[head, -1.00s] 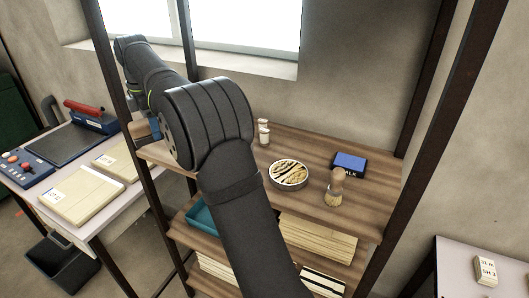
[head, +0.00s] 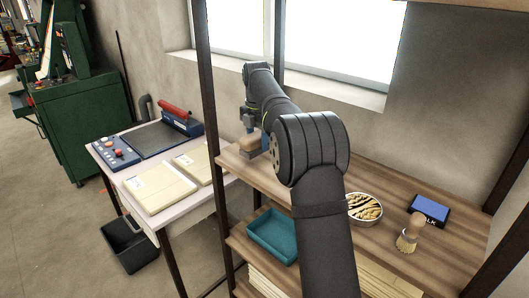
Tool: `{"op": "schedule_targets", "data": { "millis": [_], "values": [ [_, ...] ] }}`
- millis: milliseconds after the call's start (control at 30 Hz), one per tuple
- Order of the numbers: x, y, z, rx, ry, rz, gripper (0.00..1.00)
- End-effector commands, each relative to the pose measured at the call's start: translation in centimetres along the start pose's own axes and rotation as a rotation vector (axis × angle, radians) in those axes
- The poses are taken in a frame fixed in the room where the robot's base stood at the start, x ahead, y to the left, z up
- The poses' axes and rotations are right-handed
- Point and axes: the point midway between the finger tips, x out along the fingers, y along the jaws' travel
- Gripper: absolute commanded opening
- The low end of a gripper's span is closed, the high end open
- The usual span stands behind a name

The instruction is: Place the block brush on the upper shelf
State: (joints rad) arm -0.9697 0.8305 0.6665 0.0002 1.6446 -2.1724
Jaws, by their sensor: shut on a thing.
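The block brush (head: 249,143), with a tan wooden body and a grey underside, shows small at the left end of the upper shelf (head: 320,203). My gripper (head: 249,129) is above it, pointing down, and is shut on it. My own arm hides much of the grip and the middle of the shelf. I cannot tell whether the brush touches the shelf board or hangs just above it.
A teal tray (head: 272,236) is on the shelf below. Dark posts flank the shelves. A worktable (head: 140,205) stands left.

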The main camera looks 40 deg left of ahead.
Motion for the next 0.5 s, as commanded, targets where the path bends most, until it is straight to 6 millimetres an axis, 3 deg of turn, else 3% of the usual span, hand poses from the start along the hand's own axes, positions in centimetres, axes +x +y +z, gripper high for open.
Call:
{"op": "schedule_targets", "data": {
  "millis": [300, 500],
  "values": [
    [3.6, 0.0, -0.1, 0.001, 0.0, 0.0, 0.16],
    [3.7, 0.0, 0.0, 0.001, -0.001, 0.001, 0.16]
  ]
}}
